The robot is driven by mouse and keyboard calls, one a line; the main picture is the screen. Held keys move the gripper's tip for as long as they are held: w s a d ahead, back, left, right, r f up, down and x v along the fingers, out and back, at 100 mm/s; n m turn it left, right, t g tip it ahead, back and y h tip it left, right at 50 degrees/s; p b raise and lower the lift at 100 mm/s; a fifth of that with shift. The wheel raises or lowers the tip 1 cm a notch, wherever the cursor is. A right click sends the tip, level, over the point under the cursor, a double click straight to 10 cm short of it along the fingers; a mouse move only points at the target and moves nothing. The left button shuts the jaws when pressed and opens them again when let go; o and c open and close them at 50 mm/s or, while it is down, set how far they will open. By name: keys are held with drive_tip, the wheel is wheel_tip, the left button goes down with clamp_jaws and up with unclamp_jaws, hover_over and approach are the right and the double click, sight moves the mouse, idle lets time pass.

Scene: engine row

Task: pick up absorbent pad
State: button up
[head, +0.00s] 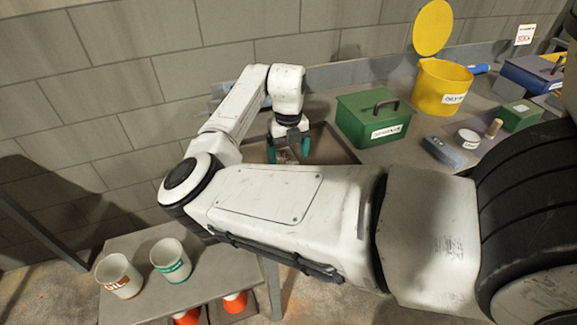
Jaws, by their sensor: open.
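My gripper (288,150) points down over a shallow dark tray (338,150) on the workbench. Its teal fingers are apart. A small pale patch (286,157) shows low between the fingers; it is too small to tell whether it is the absorbent pad or part of the gripper. No absorbent pad can be made out for certain. My arm hides the front of the tray and part of the bench.
A green box (374,118) stands right of the tray. Beyond it are a yellow bin (441,88) with its lid up, a grey-blue block (445,152), a small white round container (467,139) and a blue case (532,74). Two cups (118,276) (170,260) stand on a lower table.

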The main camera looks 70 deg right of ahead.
sight(289, 163)
drive_tip(key=shift+d+f+p, duration=0.15)
drive_tip(key=shift+f+p, duration=0.05)
drive_tip(key=shift+f, duration=0.95)
drive_tip(key=shift+d+f+p, duration=0.1)
drive_tip(key=shift+f+p, duration=0.05)
drive_tip(key=shift+f, duration=1)
drive_tip(key=shift+s, duration=0.1)
drive_tip(key=c, duration=1.2)
